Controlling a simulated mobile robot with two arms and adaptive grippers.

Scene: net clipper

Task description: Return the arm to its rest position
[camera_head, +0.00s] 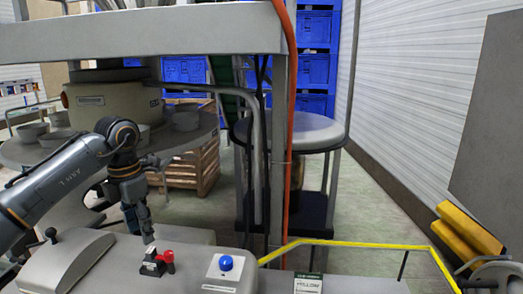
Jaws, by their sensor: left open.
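My left arm (60,180) comes in from the left edge and bends down at a dark joint. My left gripper (140,225) hangs open and empty, fingers pointing down, above the grey machine housing in the foreground. Its fingertips are just above and left of a red switch (167,262) on a black base; I cannot tell the exact gap. A blue round button (225,263) on a white plate is to the right of the switch. My right gripper is not in view.
A round table with several grey bowls (185,120) stands behind my arm. A grey frame post (278,150) and orange hose (290,110) rise mid-view. A yellow rail (350,243) edges the housing at right.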

